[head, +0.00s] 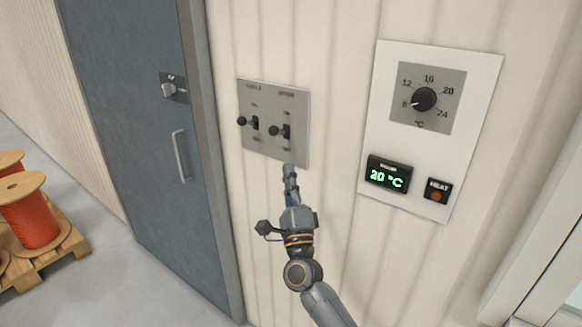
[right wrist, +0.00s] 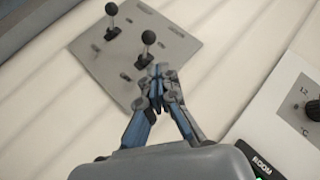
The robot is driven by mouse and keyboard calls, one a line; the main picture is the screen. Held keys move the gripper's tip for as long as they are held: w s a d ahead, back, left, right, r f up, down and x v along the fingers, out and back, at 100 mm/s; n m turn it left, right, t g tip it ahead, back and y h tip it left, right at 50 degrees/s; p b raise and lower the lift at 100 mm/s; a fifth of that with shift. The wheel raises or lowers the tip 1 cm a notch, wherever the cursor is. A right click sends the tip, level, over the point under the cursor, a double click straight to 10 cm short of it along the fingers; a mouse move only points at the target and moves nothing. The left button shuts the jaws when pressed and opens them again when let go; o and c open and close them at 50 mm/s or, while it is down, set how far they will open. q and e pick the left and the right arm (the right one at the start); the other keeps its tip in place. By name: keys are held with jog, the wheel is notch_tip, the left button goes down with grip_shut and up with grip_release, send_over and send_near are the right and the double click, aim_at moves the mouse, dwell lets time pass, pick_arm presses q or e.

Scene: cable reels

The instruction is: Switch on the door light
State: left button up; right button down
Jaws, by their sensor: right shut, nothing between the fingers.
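A grey switch plate (head: 301,112) on the wall carries two toggle levers with black ball knobs. The left one is the shelf lever (head: 242,121) and the right one is the door lever (head: 273,130). Both stick out at a like angle; I cannot tell on from off. In the right wrist view the door lever (right wrist: 148,38) is nearer and the shelf lever (right wrist: 111,9) is beyond it. My right gripper (head: 289,168) is shut and empty, just below the plate under the door lever, apart from its knob. My left gripper is not in view.
A white thermostat panel (head: 431,124) with dial, 20 °C display and heat button is mounted to the right. A grey-blue door (head: 135,95) with a handle is on the left. Orange cable reels (head: 33,220) stand on a pallet at the far left.

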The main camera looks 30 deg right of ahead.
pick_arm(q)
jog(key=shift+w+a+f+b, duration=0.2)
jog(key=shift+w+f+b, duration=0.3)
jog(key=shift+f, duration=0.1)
pick_arm(e)
jog(key=shift+h, duration=0.3)
jog(key=s, duration=0.1)
jog(key=s+a+f, duration=0.1)
jog(key=s+a, duration=0.1)
jog(key=s, duration=0.1)
jog(key=shift+f, duration=0.2)
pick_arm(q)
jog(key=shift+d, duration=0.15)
pick_arm(e)
jog(key=shift+s+d, duration=0.1)
